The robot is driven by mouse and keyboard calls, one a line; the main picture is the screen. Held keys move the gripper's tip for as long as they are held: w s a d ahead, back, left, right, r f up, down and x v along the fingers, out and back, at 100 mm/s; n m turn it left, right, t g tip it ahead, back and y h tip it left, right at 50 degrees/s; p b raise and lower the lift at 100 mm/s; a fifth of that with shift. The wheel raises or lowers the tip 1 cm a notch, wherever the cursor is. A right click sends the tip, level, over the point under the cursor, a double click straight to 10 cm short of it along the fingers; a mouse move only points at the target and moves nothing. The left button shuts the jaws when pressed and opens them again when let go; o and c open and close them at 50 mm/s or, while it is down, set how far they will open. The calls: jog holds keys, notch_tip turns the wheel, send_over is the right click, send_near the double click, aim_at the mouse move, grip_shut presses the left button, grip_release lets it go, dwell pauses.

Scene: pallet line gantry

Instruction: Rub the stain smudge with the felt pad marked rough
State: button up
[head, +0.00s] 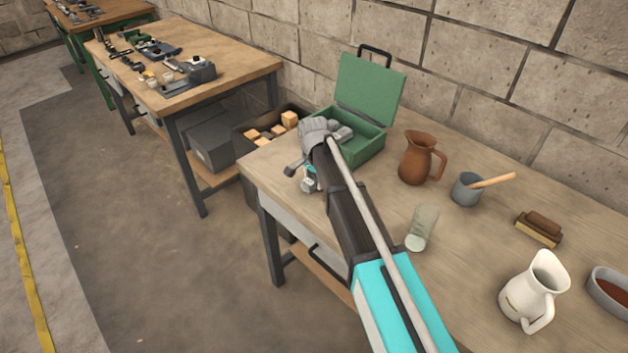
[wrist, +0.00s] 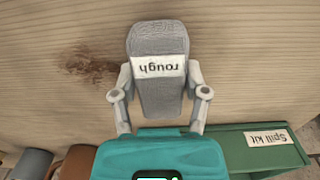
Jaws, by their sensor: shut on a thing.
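The grey felt pad (wrist: 158,40) carries a white label reading "rough", upside down in the wrist view. My gripper (wrist: 158,92) is shut on it, one finger at each side. The stain smudge (wrist: 98,63) is a brown blotch on the wooden bench, left of the pad in the wrist view and apart from it in the picture. How high the pad is above the wood is hard to tell. In the head view my gripper (head: 309,183) is near the bench's left end, and my arm seems to hide the stain.
An open green spill kit case (head: 362,146) stands behind my gripper.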

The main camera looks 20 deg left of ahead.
aim_at(322, 192)
jog(key=shift+s+d, duration=0.1)
jog(key=shift+s+d, duration=0.35)
jog(key=shift+d, duration=0.4)
jog(key=shift+s+d, duration=0.35)
jog(key=shift+d, duration=0.4)
jog(key=shift+s+d+f, duration=0.1)
jog(key=shift+s+d, duration=0.35)
jog(key=shift+d, duration=0.4)
jog(key=shift+s+d+f, duration=0.1)
jog(key=shift+s+d, duration=0.3)
jog(key=shift+d, duration=0.4)
jog(key=shift+s+d, duration=0.1)
jog(key=shift+d, duration=0.05)
jog(key=shift+s+d+r, duration=0.1)
jog(key=shift+s+d, duration=0.2)
jog(key=shift+d, duration=0.4)
jog(key=shift+s+d+r, duration=0.1)
jog(key=shift+s+d, duration=0.2)
jog(key=shift+d, duration=0.4)
